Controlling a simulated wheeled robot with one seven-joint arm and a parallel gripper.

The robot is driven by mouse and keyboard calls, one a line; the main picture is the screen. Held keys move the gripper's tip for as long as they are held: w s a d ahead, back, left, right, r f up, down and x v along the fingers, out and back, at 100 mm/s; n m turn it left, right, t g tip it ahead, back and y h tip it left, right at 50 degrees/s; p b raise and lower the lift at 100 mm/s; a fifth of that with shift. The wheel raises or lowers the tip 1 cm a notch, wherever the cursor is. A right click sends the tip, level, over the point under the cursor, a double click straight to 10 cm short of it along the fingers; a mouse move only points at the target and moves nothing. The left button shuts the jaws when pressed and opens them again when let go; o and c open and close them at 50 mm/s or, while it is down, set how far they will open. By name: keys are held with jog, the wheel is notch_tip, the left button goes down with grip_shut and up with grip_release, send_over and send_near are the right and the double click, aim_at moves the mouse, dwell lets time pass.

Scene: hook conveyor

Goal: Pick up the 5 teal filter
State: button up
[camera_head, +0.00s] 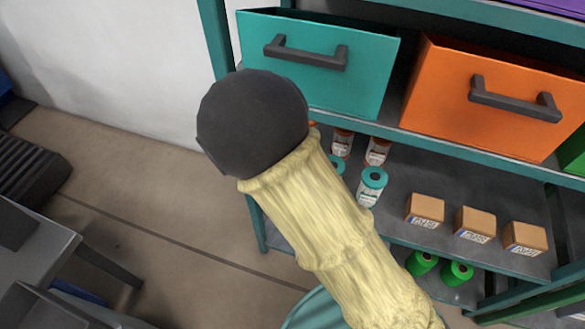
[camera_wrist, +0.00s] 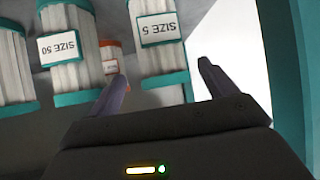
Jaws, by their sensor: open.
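The teal-ringed white filter labelled "SIZE 5" (camera_wrist: 158,32) stands in the upper middle of the wrist view, its label upside down. My gripper (camera_wrist: 160,72) is open, and its two dark fingers lie to the left and right of that filter's near end in the picture. I cannot tell whether the filter is between the fingers or just beyond them. A second teal filter labelled "SIZE 50" (camera_wrist: 72,48) is to its left. In the head view a teal filter (camera_head: 371,188) stands on the shelf, its label too small to read. My arm hides the gripper there.
Orange-capped filters (camera_head: 377,152) stand behind. Another teal filter (camera_wrist: 14,65) is at the wrist view's left edge. Cardboard boxes (camera_head: 424,210) sit right on the same shelf. Teal (camera_head: 370,75) and orange (camera_head: 480,105) drawers hang above. A teal post (camera_wrist: 290,70) stands at the wrist view's right.

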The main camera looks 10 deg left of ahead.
jog(key=shift+w+a+r+b+x, duration=0.1)
jog(key=shift+b+x, duration=0.25)
jog(key=shift+x, duration=0.55)
jog(key=shift+w+a+r+b+x, duration=0.15)
jog(key=shift+b+x, duration=0.25)
jog(key=shift+x, duration=0.45)
jog(key=shift+s+r+b+x, duration=0.1)
jog(key=shift+b+x, duration=0.25)
jog(key=shift+x, duration=0.55)
jog(key=c, duration=1.2)
jog(key=shift+r, duration=0.15)
notch_tip(320, 180, up, 10)
jog(key=p, duration=0.4)
jog(key=shift+p, duration=0.4)
